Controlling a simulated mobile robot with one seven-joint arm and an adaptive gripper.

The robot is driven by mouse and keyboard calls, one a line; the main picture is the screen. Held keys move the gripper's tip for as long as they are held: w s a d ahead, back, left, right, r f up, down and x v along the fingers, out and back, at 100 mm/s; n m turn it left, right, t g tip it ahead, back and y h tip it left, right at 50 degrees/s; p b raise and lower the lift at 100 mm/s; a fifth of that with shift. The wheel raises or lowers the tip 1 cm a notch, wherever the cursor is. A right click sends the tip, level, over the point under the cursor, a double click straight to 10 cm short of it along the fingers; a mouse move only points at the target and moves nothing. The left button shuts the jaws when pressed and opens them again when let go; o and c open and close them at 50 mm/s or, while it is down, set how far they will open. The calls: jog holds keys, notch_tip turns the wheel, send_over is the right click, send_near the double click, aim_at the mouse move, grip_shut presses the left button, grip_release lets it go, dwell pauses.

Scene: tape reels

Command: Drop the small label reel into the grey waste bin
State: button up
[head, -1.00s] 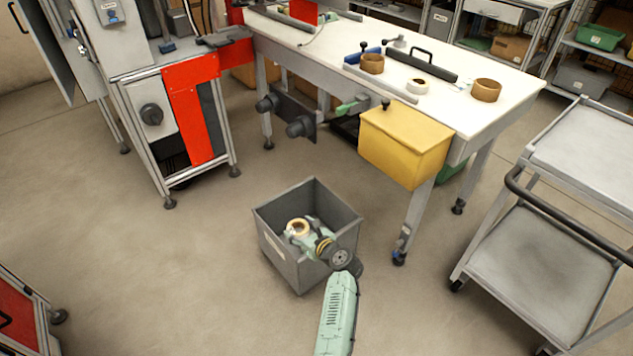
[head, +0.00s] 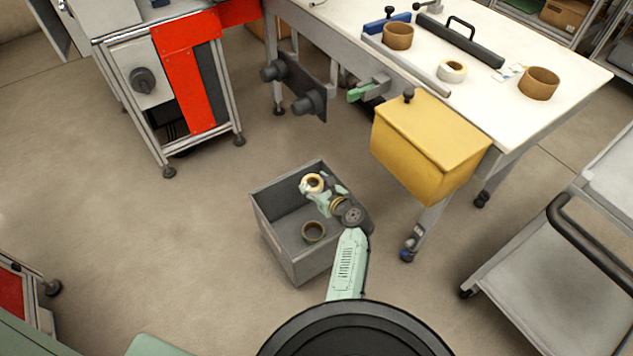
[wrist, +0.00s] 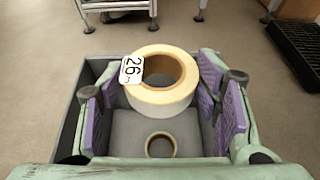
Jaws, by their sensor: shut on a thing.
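My gripper (head: 314,186) is shut on a small cream label reel (wrist: 178,98) with a white tag marked 26. In the wrist view, the purple finger pads stand on both sides of the reel. In the head view, the held reel (head: 311,181) is over the open grey waste bin (head: 312,267). The bin stands on the floor, and its wall shows at the left in the wrist view (wrist: 72,120). A smaller-looking brown ring (head: 314,231) lies on the bin floor, below the held reel in the wrist view (wrist: 161,146).
A yellow box (head: 425,150) hangs at the workbench edge, right of the bin. The white bench (head: 490,110) holds two brown reels and a white reel (head: 452,71). A grey cart (head: 540,270) stands at the right. The floor left of the bin is clear.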

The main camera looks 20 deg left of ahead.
aim_at(315, 176)
notch_tip(315, 176, down, 5)
jog(key=b, duration=0.5)
jog(key=shift+f+b, duration=0.15)
jog(key=shift+b, duration=0.25)
jog(key=o, duration=1.2)
jog(key=shift+o, duration=0.2)
notch_tip(315, 176, up, 10)
